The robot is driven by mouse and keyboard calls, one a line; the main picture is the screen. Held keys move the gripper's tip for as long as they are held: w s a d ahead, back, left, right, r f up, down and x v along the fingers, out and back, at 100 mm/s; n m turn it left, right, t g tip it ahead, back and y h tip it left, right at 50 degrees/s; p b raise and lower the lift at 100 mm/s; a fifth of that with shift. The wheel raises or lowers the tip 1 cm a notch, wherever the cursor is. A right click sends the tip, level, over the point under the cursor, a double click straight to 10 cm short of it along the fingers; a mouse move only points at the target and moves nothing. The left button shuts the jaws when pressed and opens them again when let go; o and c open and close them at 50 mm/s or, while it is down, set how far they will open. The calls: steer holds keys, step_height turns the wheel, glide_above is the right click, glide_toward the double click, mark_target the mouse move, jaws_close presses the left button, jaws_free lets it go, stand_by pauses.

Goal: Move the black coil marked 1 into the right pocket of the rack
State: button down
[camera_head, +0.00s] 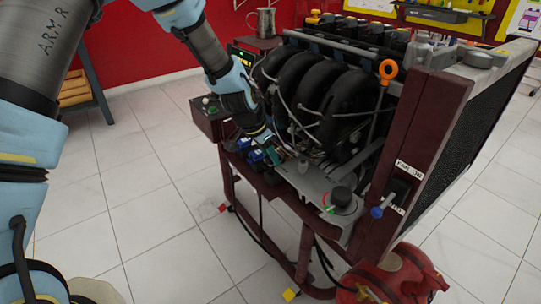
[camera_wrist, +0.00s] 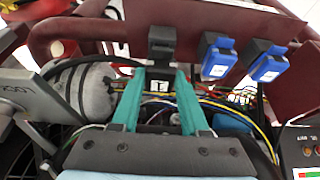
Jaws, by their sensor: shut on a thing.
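My gripper (camera_wrist: 160,82) has teal fingers, one on each side of a black coil (camera_wrist: 160,86) with a white label reading 1, and is shut on it. The coil's black end (camera_wrist: 161,42) points toward a dark red rail (camera_wrist: 120,28). Whether the coil is seated or free of the rail cannot be told. Two blue coils with white labels, one nearer (camera_wrist: 217,58) and one farther right (camera_wrist: 268,67), stand beside it along the rail. In the head view my gripper reaches down at the trainer's left front side, and its fingertips are hard to make out. No rack pocket shows clearly.
The engine (camera_head: 320,95) with black intake pipes rises close beside my arm. A grey cylinder (camera_wrist: 82,90) and yellow and blue wires lie near my fingers. A control box (camera_head: 208,118) is at the trainer's left end. The tiled floor (camera_head: 130,200) to the left is clear.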

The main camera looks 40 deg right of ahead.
steer(key=shift+f+b, duration=0.5)
steer(key=shift+f, duration=0.45)
steer(key=shift+f, duration=0.15)
steer(key=shift+f+b, duration=0.35)
steer(key=shift+f, duration=0.15)
jaws_free()
stand_by(0.7)
steer(key=shift+r+p, duration=1.05)
steer(key=shift+r, duration=0.45)
